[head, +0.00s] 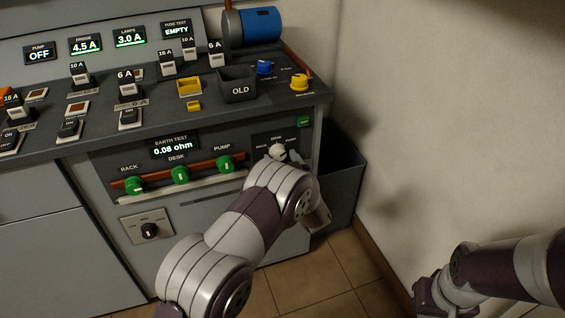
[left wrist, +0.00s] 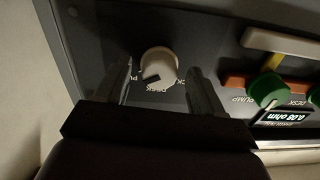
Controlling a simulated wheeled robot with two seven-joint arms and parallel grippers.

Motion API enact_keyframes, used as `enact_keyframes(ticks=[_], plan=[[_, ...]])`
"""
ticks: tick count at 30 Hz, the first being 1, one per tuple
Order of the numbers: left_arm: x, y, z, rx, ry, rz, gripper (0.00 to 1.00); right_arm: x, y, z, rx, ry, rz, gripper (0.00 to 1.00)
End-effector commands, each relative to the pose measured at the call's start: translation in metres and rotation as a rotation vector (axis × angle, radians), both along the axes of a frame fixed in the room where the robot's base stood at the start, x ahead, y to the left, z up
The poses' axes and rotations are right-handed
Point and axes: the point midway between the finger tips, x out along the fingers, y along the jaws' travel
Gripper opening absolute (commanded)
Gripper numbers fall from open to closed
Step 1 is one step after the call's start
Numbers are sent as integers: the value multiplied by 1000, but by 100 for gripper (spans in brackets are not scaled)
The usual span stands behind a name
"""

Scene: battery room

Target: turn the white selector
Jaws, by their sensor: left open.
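The white selector (head: 277,151) is a round knob on the dark right end panel of the bench, partly hidden by my left wrist in the head view. The left wrist view shows the white selector (left wrist: 159,62) face on, with a dark pointer mark at its lower left. Labels there include DESK below it and a partly hidden PU... at its left. My left gripper (left wrist: 160,70) is open, one finger on each side of the selector, with visible gaps. Contact is not seen.
Left of the selector, green knobs (head: 181,175) sit on a red-brown bar below the EARTH TEST display (head: 174,145). A black rotary knob (head: 149,230) is lower down. A dark bin (head: 345,185) stands right of the bench, near the wall. The OLD box (head: 239,88) is on top.

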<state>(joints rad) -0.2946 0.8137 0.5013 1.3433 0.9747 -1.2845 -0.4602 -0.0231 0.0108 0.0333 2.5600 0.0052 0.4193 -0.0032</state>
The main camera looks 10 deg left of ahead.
Motion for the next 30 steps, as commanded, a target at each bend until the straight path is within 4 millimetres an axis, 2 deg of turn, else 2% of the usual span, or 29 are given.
enact_keyframes(ticks=[5,6,11,22,30], plan=[[0,0,0,0,0,0,68,0,0,0,0,0,0,0],[0,0,0,0,0,0,65,0,0,0,0,0,0,0],[0,0,0,0,0,0,13,0,0,0,0,0,0,0],[0,0,0,-40,-27,0,12,0,0,-2,0,0,0,0],[0,0,0,-188,-128,0,12,0,0,-8,0,0,0,0]])
